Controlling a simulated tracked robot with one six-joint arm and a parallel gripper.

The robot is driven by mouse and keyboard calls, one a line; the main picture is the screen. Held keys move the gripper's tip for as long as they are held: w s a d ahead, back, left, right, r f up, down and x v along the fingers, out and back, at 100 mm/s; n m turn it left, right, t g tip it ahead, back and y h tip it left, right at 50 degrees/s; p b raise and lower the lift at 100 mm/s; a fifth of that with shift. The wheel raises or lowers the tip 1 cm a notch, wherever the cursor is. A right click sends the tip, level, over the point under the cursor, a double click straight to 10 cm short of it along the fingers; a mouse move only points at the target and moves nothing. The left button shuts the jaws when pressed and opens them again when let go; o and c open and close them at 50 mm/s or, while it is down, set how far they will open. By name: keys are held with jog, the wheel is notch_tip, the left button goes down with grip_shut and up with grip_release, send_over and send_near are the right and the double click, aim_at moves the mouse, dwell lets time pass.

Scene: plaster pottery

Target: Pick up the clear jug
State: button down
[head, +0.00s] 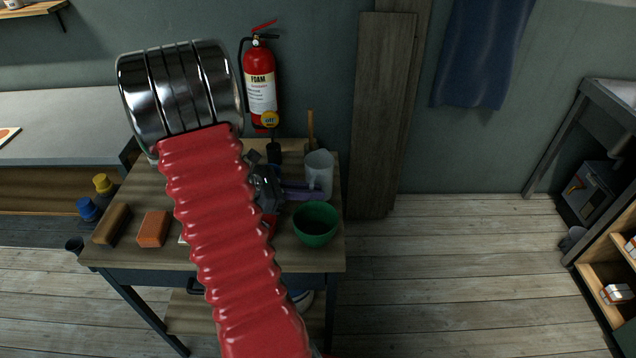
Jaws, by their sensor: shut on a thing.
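The clear jug (320,168) is upright at the right back part of the wooden table (165,258). It looks pale grey and see-through. My gripper (312,191) reaches in from the left with purple fingers, shut on the lower part of the jug. I cannot tell whether the jug's base touches the table top. My red ribbed arm covers the middle of the table and part of my wrist.
A green bowl (315,225) stands just in front of the jug. A brown block (112,223) and an orange block (154,229) lie at the left. A fire extinguisher (259,80) hangs behind.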

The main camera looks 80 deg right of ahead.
jog(key=shift+r, duration=0.25)
dwell(0.5)
jog(key=shift+r, duration=4.75)
jog(key=shift+w, duration=0.1)
